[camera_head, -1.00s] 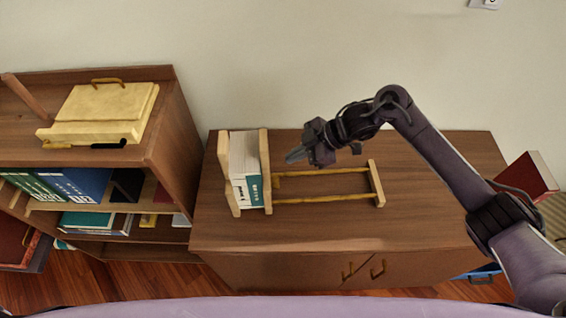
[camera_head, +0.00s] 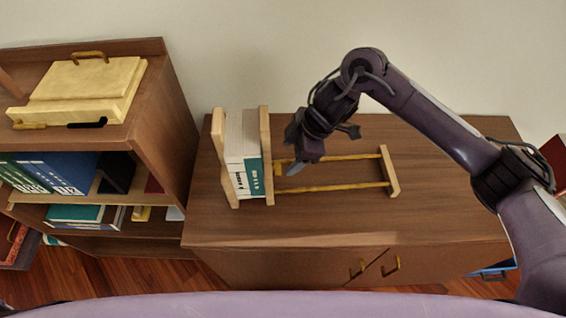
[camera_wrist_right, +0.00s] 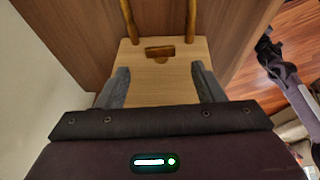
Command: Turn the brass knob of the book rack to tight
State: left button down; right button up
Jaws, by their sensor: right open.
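The book rack (camera_head: 393,172) stands on the brown cabinet, with wooden end plates, a middle plate (camera_head: 266,145) and two brass rods. The brass knob (camera_wrist_right: 160,51) shows in the right wrist view as a short crosswise bar on a pale wooden plate. A small part of it is visible in the head view (camera_head: 281,168). My right gripper (camera_head: 292,152) is open beside the middle plate; in its wrist view the fingers (camera_wrist_right: 161,82) frame the knob, which appears slightly beyond the fingertips, apart from them. My left gripper seems to show small and dark (camera_wrist_right: 266,46), its jaws unclear.
White and teal books (camera_head: 243,155) stand between the rack's left plates. A shelf unit (camera_head: 150,120) with books and a cream box (camera_head: 90,82) is at left. The cabinet top (camera_head: 440,215) is clear right of the rack. The wall is behind.

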aim_at(279, 169)
jog(key=x, duration=0.5)
jog(key=shift+a+f, duration=0.1)
jog(key=shift+f, duration=0.1)
pick_arm(q)
jog(key=shift+s+d+r, duration=0.15)
jog(key=shift+s+r, duration=0.1)
jog(key=shift+s, duration=0.15)
pick_arm(e)
jog(key=shift+p, duration=0.3)
jog(key=c, duration=1)
jog(key=shift+w+r+g+p, duration=0.1)
jog(key=shift+r+g+p, duration=0.05)
jog(key=shift+g+p, duration=0.2)
pick_arm(q)
jog(key=shift+r, duration=0.6)
jog(key=shift+w, duration=0.1)
